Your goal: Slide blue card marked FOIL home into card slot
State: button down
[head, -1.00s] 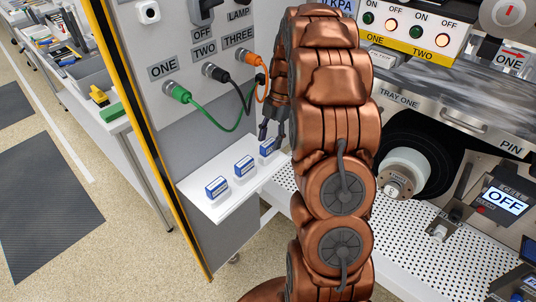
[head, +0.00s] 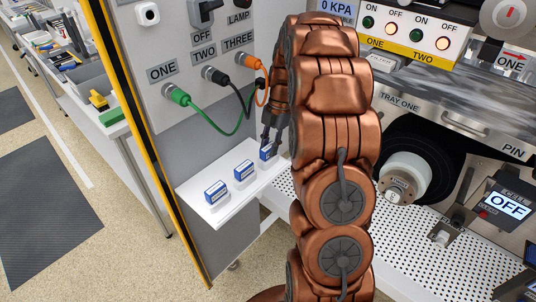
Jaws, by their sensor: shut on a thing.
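Three small blue and white cards stand in a row on a white shelf (head: 222,219) in the head view: a near one (head: 215,193), a middle one (head: 243,171) and a far one (head: 266,153). Their printing is too small to read, so I cannot tell which is marked FOIL. My gripper (head: 271,144) points down at the far card and is shut on it. That card is still at shelf level, and my arm is close on its right. I cannot make out the card slot.
A grey panel above the shelf carries a green cable (head: 215,127), a black cable (head: 240,97) and an orange cable (head: 262,82). A perforated white bench (head: 410,245) lies to the right, with a black and white roller (head: 405,176) and a display reading OFF (head: 508,205).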

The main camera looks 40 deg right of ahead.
jog(key=shift+r+b, duration=0.45)
jog(key=shift+r, duration=0.2)
dwell(1.0)
jog(key=shift+r+b, duration=0.45)
jog(key=shift+r, duration=1.4)
jog(key=shift+s, duration=0.1)
